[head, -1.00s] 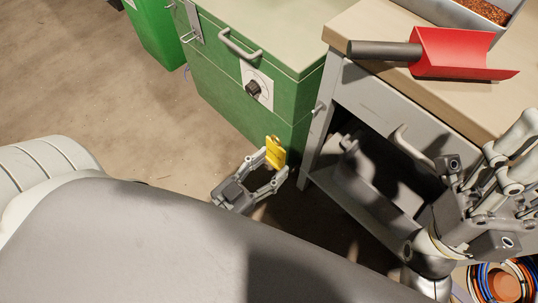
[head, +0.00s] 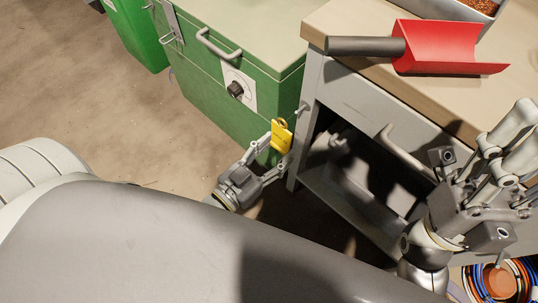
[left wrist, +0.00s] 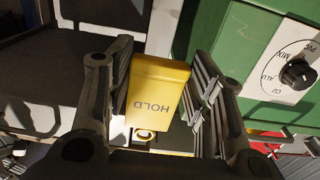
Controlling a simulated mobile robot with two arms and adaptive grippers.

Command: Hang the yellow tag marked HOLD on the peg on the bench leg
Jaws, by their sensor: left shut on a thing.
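The yellow tag (head: 282,138) is held upright in my left gripper (head: 280,145), with its ringed end up, close to the bench leg. In the left wrist view the tag (left wrist: 158,88) sits between the two fingers (left wrist: 162,92), its word HOLD upside down and its ring at the lower end. The peg (head: 302,109) is a small light stub on the grey bench leg (head: 304,138), above and right of the tag. The tag is apart from it. My right gripper (head: 497,165) is at the right edge; its finger opening is unclear.
A green cabinet (head: 215,85) with a dial (head: 235,89) stands left of the leg. The bench (head: 350,20) carries a red scoop (head: 445,48). Its open shelf space is below. Coiled cables (head: 500,280) lie at lower right.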

